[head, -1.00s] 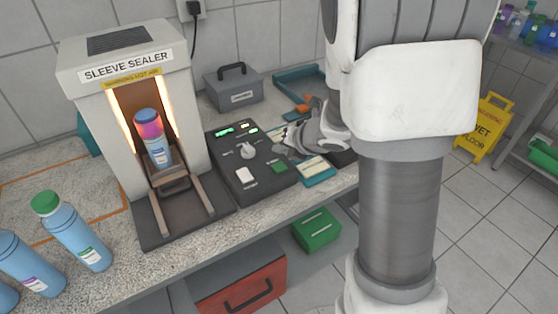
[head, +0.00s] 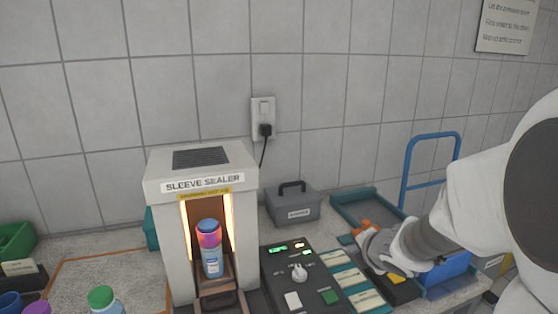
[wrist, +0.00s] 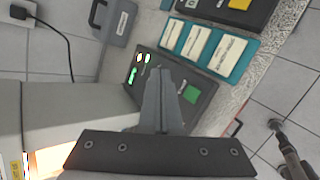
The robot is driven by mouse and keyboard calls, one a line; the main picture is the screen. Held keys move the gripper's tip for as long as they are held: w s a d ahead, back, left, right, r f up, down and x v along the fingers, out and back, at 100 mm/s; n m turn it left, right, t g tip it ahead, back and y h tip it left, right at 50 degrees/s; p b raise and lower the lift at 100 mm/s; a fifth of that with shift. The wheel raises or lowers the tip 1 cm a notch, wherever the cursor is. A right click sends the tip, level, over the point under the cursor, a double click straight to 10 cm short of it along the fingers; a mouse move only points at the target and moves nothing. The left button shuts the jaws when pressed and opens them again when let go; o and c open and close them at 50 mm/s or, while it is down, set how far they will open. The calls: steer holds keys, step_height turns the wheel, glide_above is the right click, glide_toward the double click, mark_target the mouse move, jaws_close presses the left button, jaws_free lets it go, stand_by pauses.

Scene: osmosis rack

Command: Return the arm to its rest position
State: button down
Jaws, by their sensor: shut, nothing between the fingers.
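My gripper (wrist: 163,100) is shut and empty in the wrist view, its two fingers together over the dark control panel. In the head view my arm comes in from the right and my gripper (head: 369,245) hangs above the right part of the bench, near an orange item. The control panel (head: 280,270) has lit green displays, a pale knob, a white button and a green button. The sleeve sealer (head: 163,240) stands to its left with glowing sides.
A grey case (head: 292,208) and a teal tray (head: 352,202) sit at the back of the bench. Labelled teal cards (head: 350,277) lie right of the panel. A blue cart handle (head: 405,165) rises at the right. A green-capped bottle (head: 101,298) stands front left. The wall is close behind.

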steer(key=s+d+r+m+g+h, duration=0.1)
steer(key=s+d+r+m+h, duration=0.2)
steer(key=s+r+m, duration=0.8)
steer(key=s+a+m+g+y, duration=0.1)
steer(key=s+a+m, duration=0.2)
steer(key=s+m, duration=0.3)
steer(key=s+a+f+m+g+y+p, duration=0.1)
steer(key=s+a+m+g, duration=0.1)
steer(key=s+a+m, duration=0.2)
steer(key=s+m, duration=0.3)
steer(key=s, duration=0.1)
steer(key=shift+s+a+f, duration=0.15)
steer(key=shift+f, duration=0.15)
